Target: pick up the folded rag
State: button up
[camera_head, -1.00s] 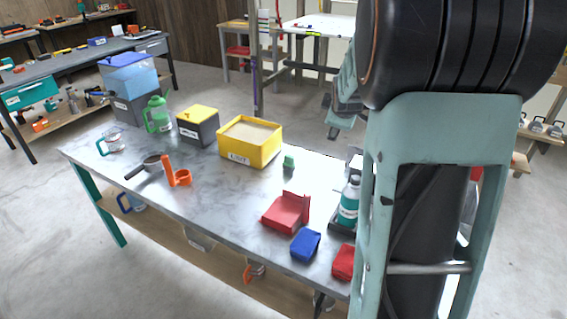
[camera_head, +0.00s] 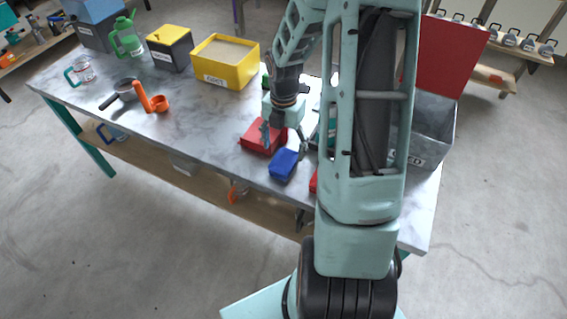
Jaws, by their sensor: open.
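A small blue folded-looking piece (camera_head: 284,164) lies near the front edge of the grey table (camera_head: 200,125). A red piece (camera_head: 258,137) with a raised part lies just behind it and to its left. Another red piece (camera_head: 313,183) lies to the right of the blue one, mostly hidden behind my arm. I cannot tell for sure which of these is the folded rag. My gripper (camera_head: 285,150) points down with its fingers apart, over or just behind the blue piece and beside the red one. I see nothing between its fingers.
A grey bin (camera_head: 432,125) is at right. The table's middle is clear.

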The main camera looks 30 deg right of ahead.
aim_at(284, 160)
jog(key=shift+f, duration=3.1)
jog(key=c, duration=1.3)
jog(key=shift+o, duration=0.2)
jog(key=shift+r, duration=5.05)
jog(key=o, duration=0.5)
jog(key=shift+p, duration=0.3)
jog(key=c, duration=0.4)
